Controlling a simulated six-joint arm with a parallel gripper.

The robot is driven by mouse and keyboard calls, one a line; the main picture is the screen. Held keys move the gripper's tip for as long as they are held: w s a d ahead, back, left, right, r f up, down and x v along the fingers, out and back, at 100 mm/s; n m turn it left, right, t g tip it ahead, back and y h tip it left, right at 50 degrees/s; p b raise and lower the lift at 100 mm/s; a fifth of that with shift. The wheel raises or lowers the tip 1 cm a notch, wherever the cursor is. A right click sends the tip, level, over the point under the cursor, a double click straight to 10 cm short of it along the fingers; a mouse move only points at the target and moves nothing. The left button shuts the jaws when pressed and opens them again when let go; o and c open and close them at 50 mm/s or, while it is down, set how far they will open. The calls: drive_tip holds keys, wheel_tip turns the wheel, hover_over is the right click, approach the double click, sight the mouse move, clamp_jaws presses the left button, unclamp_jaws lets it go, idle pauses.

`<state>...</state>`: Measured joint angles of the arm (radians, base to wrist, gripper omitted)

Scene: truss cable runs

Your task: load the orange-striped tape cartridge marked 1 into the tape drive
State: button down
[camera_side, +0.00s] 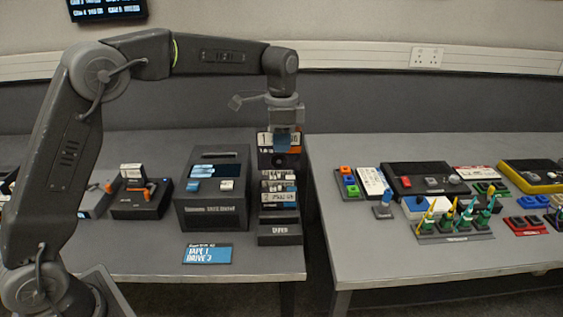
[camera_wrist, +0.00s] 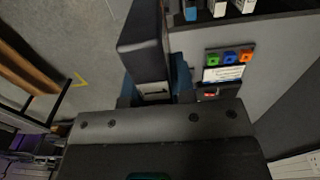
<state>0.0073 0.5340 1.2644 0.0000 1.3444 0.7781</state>
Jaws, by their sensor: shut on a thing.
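In the side view my gripper (camera_side: 283,143) points down, shut on a dark tape cartridge (camera_side: 264,153) with a white label marked 1 and some orange on it. The cartridge is upright above the tape rack (camera_side: 279,239), where other labelled cartridges (camera_side: 279,198) stand in a row. In the wrist view the dark cartridge (camera_wrist: 147,48) sits between my blue fingertips. The tape drive (camera_side: 211,208) is a dark box just left of the rack, with a slot (camera_side: 221,154) on top. I cannot tell whether the held cartridge's lower edge is clear of the rack.
A blue card (camera_side: 207,253) lies before the drive. A black device with orange levers (camera_side: 140,196) stands to its left. A gap separates this table from the right table, which holds coloured switches (camera_side: 347,182), a panel (camera_side: 430,181) and plugs (camera_side: 455,222).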

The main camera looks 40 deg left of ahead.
drive_tip(key=w+a, duration=0.2)
drive_tip(key=a, duration=2.5)
wheel_tip(320, 180, down, 8)
drive_tip(key=shift+s+a, duration=0.2)
drive_tip(key=shift+f, duration=3.2)
idle(1.3)
